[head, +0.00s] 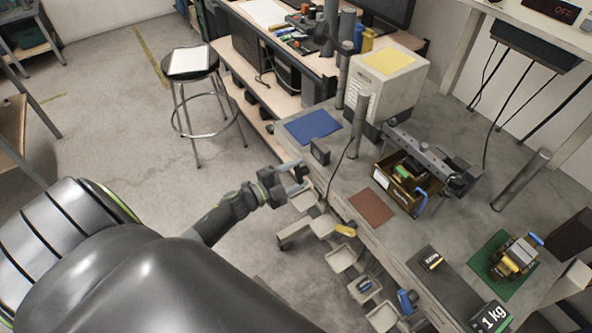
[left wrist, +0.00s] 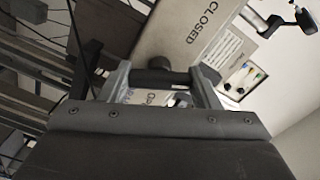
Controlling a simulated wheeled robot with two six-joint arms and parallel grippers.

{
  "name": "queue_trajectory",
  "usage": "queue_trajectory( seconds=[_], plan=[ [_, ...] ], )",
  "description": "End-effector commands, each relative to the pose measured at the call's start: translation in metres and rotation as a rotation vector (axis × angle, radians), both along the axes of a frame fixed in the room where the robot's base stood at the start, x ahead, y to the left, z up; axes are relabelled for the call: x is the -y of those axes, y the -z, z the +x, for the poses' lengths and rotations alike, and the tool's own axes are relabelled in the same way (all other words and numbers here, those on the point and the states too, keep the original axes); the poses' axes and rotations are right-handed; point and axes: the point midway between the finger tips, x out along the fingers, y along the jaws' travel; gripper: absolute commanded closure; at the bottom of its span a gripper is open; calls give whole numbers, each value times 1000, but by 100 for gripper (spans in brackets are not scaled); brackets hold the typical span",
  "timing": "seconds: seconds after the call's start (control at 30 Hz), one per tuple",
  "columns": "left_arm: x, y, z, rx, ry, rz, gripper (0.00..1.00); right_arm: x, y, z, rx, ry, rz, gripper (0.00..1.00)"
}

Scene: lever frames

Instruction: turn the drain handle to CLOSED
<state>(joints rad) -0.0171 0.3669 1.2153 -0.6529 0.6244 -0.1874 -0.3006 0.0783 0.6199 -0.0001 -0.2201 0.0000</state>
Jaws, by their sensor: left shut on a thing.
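My left gripper (head: 291,178) is at the near left edge of the grey workbench, low beside its side. In the left wrist view my left gripper (left wrist: 162,90) has its two fingers shut on the dark drain handle (left wrist: 155,77), which lies as a short bar across between them. A beige label plate (left wrist: 165,35) behind the handle reads CLOSED up and to the right of the fingers. Part of another word, perhaps OPEN, shows between the fingers. The handle itself is hidden or too small to make out in the head view. My right gripper is not in view.
The grey workbench (head: 350,180) carries a brown bin (head: 395,190), a blue mat (head: 312,126) and a green mat (head: 490,280). Open trays (head: 340,258) stick out below its near side. A stool (head: 190,62) stands on the floor at the upper left.

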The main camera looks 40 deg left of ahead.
Motion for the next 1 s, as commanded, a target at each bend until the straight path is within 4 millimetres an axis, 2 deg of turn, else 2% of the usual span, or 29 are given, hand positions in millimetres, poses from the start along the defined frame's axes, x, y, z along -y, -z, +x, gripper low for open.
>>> queue_trajectory(
  seconds=[0.2,0.5,1.0],
  plan=[
    [0,-1,0,-67,-1,-156,66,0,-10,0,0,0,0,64],
    [0,0,0,-123,0,-293,66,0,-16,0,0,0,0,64],
    [0,1,0,-142,-1,-342,66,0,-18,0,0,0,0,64]
  ],
)
